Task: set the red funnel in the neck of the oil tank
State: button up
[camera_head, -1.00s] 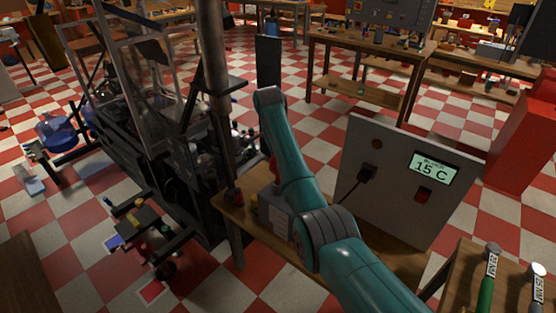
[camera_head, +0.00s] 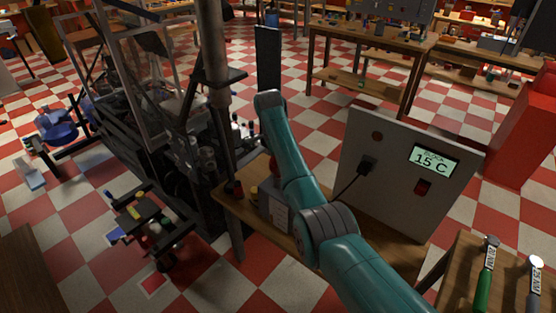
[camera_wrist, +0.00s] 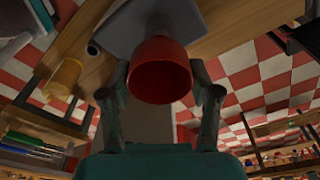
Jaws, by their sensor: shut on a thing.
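The red funnel (camera_wrist: 160,80) shows in the wrist view with its wide mouth toward the camera. My gripper (camera_wrist: 158,92) is shut on it, one finger at each side. The funnel's spout is hidden behind its mouth. A grey body (camera_wrist: 135,25), seemingly the oil tank, lies beyond the funnel; its neck is not visible, and I cannot tell whether the funnel touches it. In the head view a grey box-like tank (camera_head: 273,210) stands on the small wooden bench, partly behind my teal arm.
A yellow cylinder (camera_wrist: 64,80) stands near the tank. A grey panel reading 15 C (camera_head: 400,180), with a plugged cable, stands on the bench (camera_head: 315,255) to the right. The dark machine frame (camera_head: 165,110) is close on the left.

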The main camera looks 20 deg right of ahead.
jog(key=shift+f, duration=0.4)
jog(key=o, duration=1.2)
jog(key=shift+r, duration=0.1)
jog(key=r, duration=0.4)
jog(key=a+r, duration=0.1)
jog(key=r, duration=0.6)
jog(key=shift+a+r, duration=0.2)
jog(key=shift+r, duration=0.15)
